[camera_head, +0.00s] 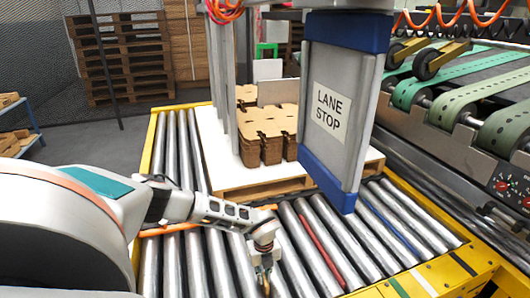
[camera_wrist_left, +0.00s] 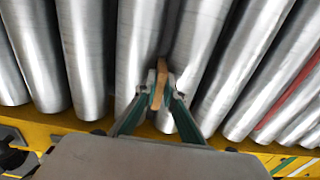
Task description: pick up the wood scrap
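The wood scrap (camera_wrist_left: 160,80) is a small, narrow orange-brown piece over the metal rollers, near the yellow frame edge. My left gripper (camera_wrist_left: 158,97) has a finger against each side of it and looks shut on it. In the head view my left gripper (camera_head: 263,262) points down at the near rollers, with the scrap (camera_head: 265,284) just showing at its fingertips. Whether the scrap still touches the rollers cannot be told. My right gripper is not in view.
A hanging panel marked LANE STOP (camera_head: 330,108) stands right of my left arm. Behind it, stacked brown cardboard blanks (camera_head: 262,135) rest on a white-topped pallet (camera_head: 218,150). A red roller (camera_head: 320,246) lies to the right. The yellow conveyor frame (camera_wrist_left: 235,143) borders the rollers.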

